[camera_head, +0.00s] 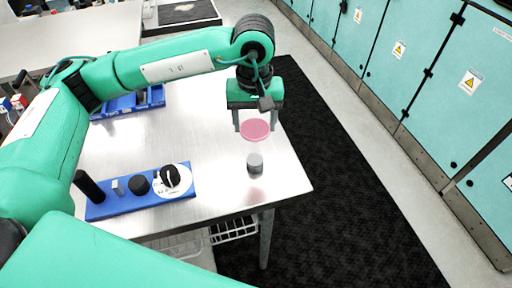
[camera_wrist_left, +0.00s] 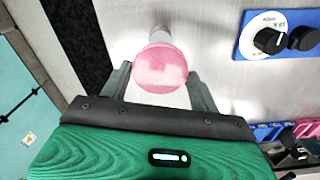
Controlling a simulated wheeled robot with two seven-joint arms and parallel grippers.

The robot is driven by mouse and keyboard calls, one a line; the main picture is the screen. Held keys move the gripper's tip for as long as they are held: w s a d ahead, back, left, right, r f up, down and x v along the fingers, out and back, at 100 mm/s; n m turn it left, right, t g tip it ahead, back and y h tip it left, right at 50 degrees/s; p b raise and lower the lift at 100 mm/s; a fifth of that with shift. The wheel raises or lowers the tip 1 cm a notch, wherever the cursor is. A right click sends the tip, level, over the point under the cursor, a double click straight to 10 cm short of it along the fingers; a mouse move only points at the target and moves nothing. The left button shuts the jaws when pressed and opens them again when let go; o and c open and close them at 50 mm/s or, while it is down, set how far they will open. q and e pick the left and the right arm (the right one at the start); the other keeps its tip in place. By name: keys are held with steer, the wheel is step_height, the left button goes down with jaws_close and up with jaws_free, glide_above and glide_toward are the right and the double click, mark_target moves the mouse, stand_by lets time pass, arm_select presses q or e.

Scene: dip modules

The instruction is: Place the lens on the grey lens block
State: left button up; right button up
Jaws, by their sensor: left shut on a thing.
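The lens (camera_head: 255,130) is a flat pink disc, held in my left gripper (camera_head: 256,124) above the table's right part. In the left wrist view the lens (camera_wrist_left: 161,69) sits between the two fingers of the left gripper (camera_wrist_left: 160,84). The grey lens block (camera_head: 255,163) is a short grey cylinder standing on the table, below and slightly nearer than the lens in the head view. In the left wrist view the block (camera_wrist_left: 160,36) shows just beyond the lens, partly hidden by it. The lens appears apart from the block. My right gripper is not in view.
A blue board (camera_head: 140,190) with black knobs and a white dial lies at the table's front left. A blue tray (camera_head: 128,103) is further back. The metal table (camera_head: 215,150) ends close to the right of the block. Green cabinets (camera_head: 400,60) stand across the aisle.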

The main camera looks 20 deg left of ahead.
arm_select(q)
steer(key=p, duration=0.1)
glide_above(255, 159)
step_height(255, 159, down, 6)
steer(key=shift+r, duration=0.25)
steer(key=shift+f, duration=0.55)
step_height(255, 159, down, 4)
steer(key=shift+f+p, duration=0.1)
steer(key=shift+p, duration=0.45)
steer(key=shift+f+b, duration=0.15)
steer(key=shift+b, duration=0.15)
steer(key=o, duration=0.9)
steer(key=shift+o, duration=0.2)
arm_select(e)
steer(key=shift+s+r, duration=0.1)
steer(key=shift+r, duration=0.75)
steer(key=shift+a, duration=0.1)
